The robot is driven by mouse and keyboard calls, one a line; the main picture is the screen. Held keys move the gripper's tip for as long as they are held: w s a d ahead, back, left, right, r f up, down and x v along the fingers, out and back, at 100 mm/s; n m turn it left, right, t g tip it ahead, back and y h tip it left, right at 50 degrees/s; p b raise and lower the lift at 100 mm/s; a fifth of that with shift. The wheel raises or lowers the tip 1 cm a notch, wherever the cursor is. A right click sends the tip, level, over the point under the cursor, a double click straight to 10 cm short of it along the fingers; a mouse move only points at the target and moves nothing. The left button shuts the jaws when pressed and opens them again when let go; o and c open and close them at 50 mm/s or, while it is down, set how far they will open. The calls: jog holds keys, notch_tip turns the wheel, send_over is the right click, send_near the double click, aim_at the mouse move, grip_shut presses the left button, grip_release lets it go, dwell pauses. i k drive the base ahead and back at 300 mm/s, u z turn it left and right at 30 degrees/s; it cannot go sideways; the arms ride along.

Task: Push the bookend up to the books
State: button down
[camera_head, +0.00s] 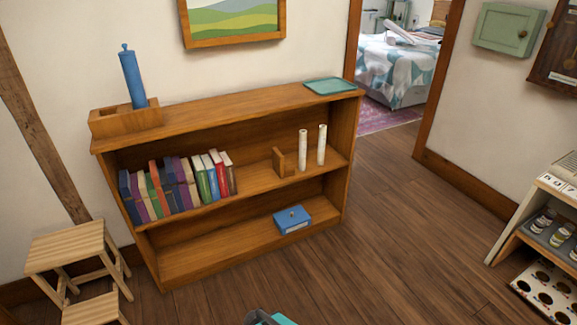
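The bookend (279,161) is a small brown wooden L-shape. It stands upright on the upper shelf of the wooden bookcase (215,108), right of the middle. The books (181,183) are a row of several coloured spines on the left half of the same shelf; some lean slightly. A bare stretch of shelf (254,178) separates the rightmost book from the bookend. No fingers of my gripper show; only a teal and dark grey piece, apparently part of me, shows at the bottom edge.
Two white cylinders (303,150) (322,145) stand just right of the bookend. A blue box (292,222) sits on the lower shelf. A wooden stool (66,247) is left of the bookcase. A white stand (545,205) is far right. The floor in front is clear.

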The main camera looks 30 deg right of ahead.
aim_at(283, 168)
jog(key=u, duration=0.05)
jog(key=i, duration=0.9)
